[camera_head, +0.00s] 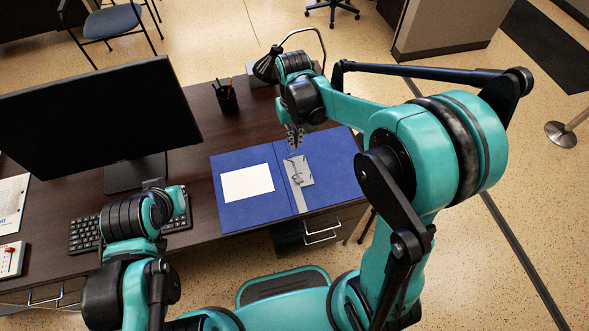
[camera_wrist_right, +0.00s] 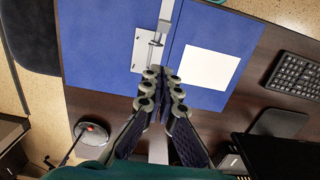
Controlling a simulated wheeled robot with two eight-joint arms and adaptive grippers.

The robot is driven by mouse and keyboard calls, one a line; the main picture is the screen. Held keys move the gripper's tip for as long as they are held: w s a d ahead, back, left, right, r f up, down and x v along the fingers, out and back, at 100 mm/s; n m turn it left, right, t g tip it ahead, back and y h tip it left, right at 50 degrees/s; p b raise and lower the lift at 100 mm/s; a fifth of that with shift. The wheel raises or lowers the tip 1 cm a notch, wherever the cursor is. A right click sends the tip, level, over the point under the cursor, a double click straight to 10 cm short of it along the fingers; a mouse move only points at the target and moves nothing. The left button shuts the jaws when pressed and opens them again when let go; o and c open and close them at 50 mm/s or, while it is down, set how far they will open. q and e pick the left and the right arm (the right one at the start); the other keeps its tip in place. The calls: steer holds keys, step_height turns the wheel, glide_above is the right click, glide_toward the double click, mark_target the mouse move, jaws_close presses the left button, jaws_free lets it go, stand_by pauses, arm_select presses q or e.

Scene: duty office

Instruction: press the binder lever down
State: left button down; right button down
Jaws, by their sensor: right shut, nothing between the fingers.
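A blue binder (camera_head: 240,207) lies open and flat on the dark desk, with a white sheet (camera_head: 247,183) on its left cover. Its metal ring mechanism with the lever (camera_head: 297,179) sits on the right part, near the spine. My right gripper (camera_head: 295,140) is shut and empty, pointing down near the binder's far edge. In the right wrist view the shut fingertips (camera_wrist_right: 161,84) appear just short of the metal lever mechanism (camera_wrist_right: 151,45); I cannot tell whether they touch it. My left arm is at the lower left; its gripper's fingers cannot be made out.
A monitor (camera_head: 95,115) and keyboard (camera_head: 85,234) stand left of the binder on the desk (camera_head: 190,150). A pen cup (camera_head: 227,98) and a desk lamp (camera_head: 266,68) stand behind it. The binder's surroundings at the front are the desk's edge.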

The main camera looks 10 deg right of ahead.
steer(key=b, duration=0.4)
glide_above(297, 181)
steer(key=w, duration=0.4)
step_height(297, 181, down, 10)
steer(key=shift+s+d+f, duration=0.2)
steer(key=shift+s+f, duration=0.15)
steer(key=shift+f, duration=0.15)
steer(key=shift+s+d+f, duration=0.15)
steer(key=shift+s+f, duration=0.2)
steer(key=shift+f, duration=0.1)
steer(key=shift+s+f, duration=0.4)
steer(key=shift+s, duration=0.2)
steer(key=shift+b, duration=0.3)
